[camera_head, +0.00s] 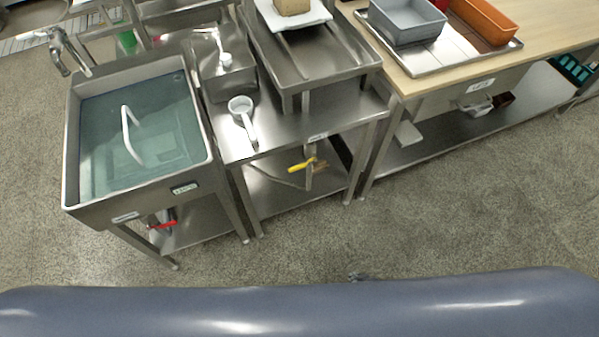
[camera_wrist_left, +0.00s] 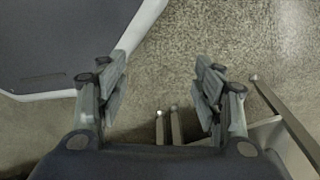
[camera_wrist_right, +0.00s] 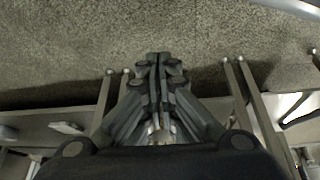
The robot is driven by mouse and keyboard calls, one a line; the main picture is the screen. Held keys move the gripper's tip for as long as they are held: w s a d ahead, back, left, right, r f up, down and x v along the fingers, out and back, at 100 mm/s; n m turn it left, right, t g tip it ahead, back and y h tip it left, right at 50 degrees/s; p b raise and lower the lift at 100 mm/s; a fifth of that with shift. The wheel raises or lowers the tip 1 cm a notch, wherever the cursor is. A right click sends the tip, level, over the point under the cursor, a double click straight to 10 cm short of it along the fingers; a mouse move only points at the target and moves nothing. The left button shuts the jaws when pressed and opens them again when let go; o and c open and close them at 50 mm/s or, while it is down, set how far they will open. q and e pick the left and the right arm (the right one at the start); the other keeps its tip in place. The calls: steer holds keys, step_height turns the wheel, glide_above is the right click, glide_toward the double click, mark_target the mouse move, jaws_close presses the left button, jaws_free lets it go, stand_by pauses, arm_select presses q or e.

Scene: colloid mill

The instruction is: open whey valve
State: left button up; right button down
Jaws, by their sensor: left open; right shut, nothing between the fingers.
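A valve with a yellow handle (camera_head: 301,165) sits under the middle steel table, beside a thin pipe. Another valve with a red handle (camera_head: 161,225) sits below the liquid-filled steel vat (camera_head: 90,207) at the left. I cannot tell from the small labels which one is for whey. My right gripper (camera_wrist_right: 158,58) is shut and empty in the right wrist view. Only a small dark tip of it (camera_head: 358,276) shows in the head view, over the floor in front of the tables. My left gripper (camera_wrist_left: 160,85) is open and empty in the left wrist view, above the floor.
A white ladle (camera_head: 242,112) lies on the middle steel table (camera_head: 290,130). A grey bin (camera_head: 408,22) and an orange bin (camera_head: 484,18) stand on a tray at the right. The floor (camera_head: 440,215) in front is clear. Table legs show in both wrist views.

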steer(key=w+a+r+t+y+b, duration=0.1)
steer(key=w+a+r+t+b, duration=0.1)
steer(key=w+a+r+b, duration=0.45)
steer(key=w+a+r+t+y+b, duration=0.1)
steer(key=w+r+t, duration=0.15)
steer(key=w, duration=0.75)
arm_select(q)
steer(key=w+d+t+b, duration=0.1)
steer(key=w+d+b, duration=0.1)
steer(key=w+b, duration=0.6)
steer(key=w, duration=0.4)
arm_select(e)
steer(key=w+a+r+t+y, duration=0.1)
steer(key=w+a+r+t, duration=0.1)
steer(key=r, duration=0.7)
steer(key=w+a+r+t+y, duration=0.1)
steer(key=w+a+r+t, duration=0.1)
steer(key=r, duration=0.8)
steer(key=shift+w+a+r+n+t, duration=0.3)
steer(key=shift+w+a+t, duration=0.1)
steer(key=shift+a, duration=0.4)
steer(key=shift+f, duration=0.1)
